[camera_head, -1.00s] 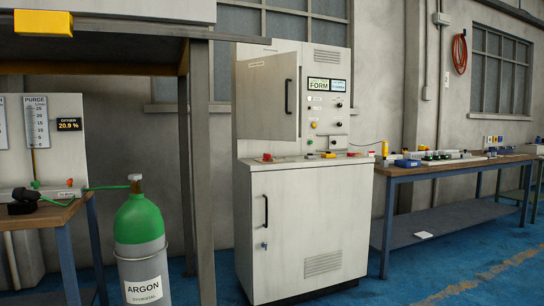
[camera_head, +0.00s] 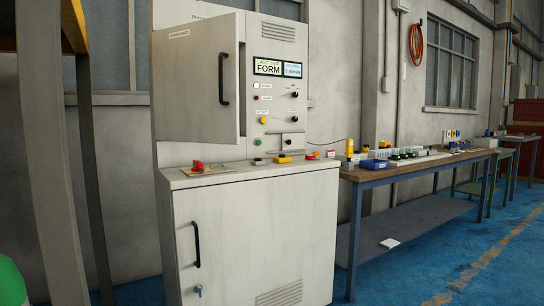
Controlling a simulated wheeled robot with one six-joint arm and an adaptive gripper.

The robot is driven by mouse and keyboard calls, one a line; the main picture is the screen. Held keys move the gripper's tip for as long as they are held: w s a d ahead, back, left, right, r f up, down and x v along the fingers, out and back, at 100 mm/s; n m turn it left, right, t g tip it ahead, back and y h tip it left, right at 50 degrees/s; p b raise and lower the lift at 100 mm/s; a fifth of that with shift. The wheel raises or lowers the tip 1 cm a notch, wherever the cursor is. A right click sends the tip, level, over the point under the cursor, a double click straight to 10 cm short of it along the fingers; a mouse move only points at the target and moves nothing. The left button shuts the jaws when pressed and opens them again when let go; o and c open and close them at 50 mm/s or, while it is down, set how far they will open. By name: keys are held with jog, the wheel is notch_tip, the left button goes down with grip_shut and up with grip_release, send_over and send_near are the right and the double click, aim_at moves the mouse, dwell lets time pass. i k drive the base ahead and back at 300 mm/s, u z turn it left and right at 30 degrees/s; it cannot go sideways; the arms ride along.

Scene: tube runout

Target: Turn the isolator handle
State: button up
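The tall pale cabinet (camera_head: 250,215) stands ahead of me, left of the picture's middle. The handle's exact angle is too small to tell. My gripper is not in view.
The cabinet's upper door (camera_head: 197,85) stands open above the ledge. Buttons and a yellow block (camera_head: 284,159) line the ledge. A workbench (camera_head: 390,174) with small items is at the right. A post (camera_head: 45,150) and part of a green cylinder (camera_head: 10,280) are at the left. Blue floor is clear at the right.

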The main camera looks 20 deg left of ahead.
aim_at(198, 165)
jog(key=z, duration=0.2)
jog(key=i, duration=1.45)
jog(key=u, duration=0.75)
jog(key=i, duration=1)
jog(key=u, duration=0.9)
